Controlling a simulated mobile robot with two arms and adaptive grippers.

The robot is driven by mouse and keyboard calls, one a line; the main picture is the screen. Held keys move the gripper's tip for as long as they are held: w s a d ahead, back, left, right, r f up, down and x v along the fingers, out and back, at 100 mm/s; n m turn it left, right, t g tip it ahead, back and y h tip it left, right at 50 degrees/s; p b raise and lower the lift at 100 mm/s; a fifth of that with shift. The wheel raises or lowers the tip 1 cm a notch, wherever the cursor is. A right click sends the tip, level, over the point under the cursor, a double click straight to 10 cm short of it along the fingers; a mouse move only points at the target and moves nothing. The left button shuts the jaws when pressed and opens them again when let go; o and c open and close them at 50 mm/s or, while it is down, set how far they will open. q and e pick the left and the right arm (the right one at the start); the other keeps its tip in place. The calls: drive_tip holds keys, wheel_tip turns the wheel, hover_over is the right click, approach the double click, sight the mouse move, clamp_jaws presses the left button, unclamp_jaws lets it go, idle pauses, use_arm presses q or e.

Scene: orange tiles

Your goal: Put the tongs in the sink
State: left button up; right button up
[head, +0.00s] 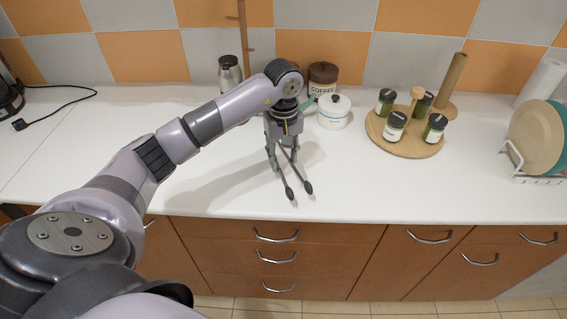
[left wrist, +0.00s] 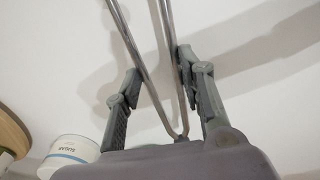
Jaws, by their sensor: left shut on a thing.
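The tongs (head: 291,176) are thin metal with dark tips. My left gripper (head: 284,158) is shut on them above the white counter, with the tips pointing down toward the front edge. In the left wrist view the metal arms of the tongs (left wrist: 157,85) run between the fingers of my left gripper (left wrist: 160,70). The hinge end sits close to the palm. I cannot tell whether the tips touch the counter. No sink is in view. My right gripper is not in view.
A round wooden stand (head: 408,148) with several jars is to the right. A dish rack (head: 537,180) holds plates at far right. The front counter is clear.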

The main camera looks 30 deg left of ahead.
use_arm(q)
drive_tip(key=shift+f+p, duration=0.3)
drive_tip(key=shift+f, duration=1.4)
drive_tip(key=shift+f, duration=0.15)
drive_tip(key=o, duration=1.2)
